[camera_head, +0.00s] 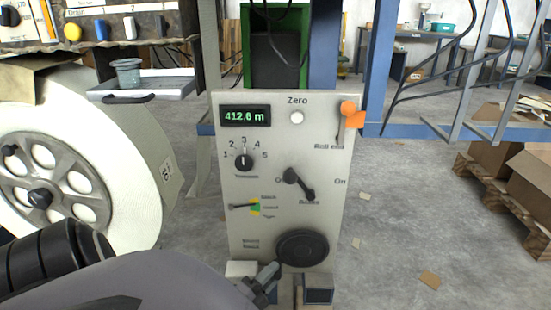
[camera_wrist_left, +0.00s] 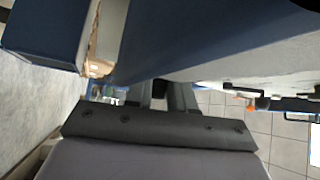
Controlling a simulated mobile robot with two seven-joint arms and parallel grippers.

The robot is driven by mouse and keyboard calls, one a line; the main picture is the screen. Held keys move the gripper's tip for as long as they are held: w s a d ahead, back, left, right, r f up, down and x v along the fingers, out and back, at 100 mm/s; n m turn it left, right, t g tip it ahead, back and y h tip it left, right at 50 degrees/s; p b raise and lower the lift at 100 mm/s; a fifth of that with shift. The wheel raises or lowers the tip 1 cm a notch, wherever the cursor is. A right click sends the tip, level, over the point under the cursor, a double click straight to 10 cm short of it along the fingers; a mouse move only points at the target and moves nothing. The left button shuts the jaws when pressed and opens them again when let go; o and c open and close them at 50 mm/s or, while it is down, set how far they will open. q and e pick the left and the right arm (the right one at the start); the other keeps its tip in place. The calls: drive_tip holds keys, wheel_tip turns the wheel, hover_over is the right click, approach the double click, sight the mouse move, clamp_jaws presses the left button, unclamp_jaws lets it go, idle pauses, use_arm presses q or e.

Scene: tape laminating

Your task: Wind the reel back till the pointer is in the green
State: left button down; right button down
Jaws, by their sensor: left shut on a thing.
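The grey control panel (camera_head: 270,225) stands in the middle of the head view. Its small gauge has a thin pointer (camera_head: 243,205) reaching right to a yellow and green scale (camera_head: 255,208). The tip lies near where yellow meets green; I cannot tell exactly which. The large pale reel (camera_head: 130,180) stands at the left. A black round knob (camera_head: 302,248) sits low on the panel. My left gripper (camera_head: 266,276) reaches in from lower left to the knob's lower edge and appears shut on it; my own arm hides part of the contact. My right gripper is not in view.
The panel also carries a display (camera_head: 245,116) reading 412.6 m, a white button (camera_head: 297,117), a tension dial (camera_head: 244,162), a black brake switch (camera_head: 300,184) and an orange lever (camera_head: 347,108). Cardboard on a pallet (camera_head: 505,190) stands at the right. Floor between is mostly clear.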

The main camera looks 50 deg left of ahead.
use_arm(q)
drive_tip(key=shift+w+d+r+t+h, duration=0.2)
drive_tip(key=shift+w+d, duration=0.1)
drive_tip(key=shift+d, duration=0.15)
drive_tip(key=shift+w+d+r+t+h, duration=0.15)
drive_tip(key=shift+w+d, duration=0.15)
drive_tip(key=shift+d, duration=0.15)
drive_tip(key=c, duration=1)
unclamp_jaws()
drive_tip(key=shift+s+a, duration=0.1)
drive_tip(key=shift+s, duration=0.05)
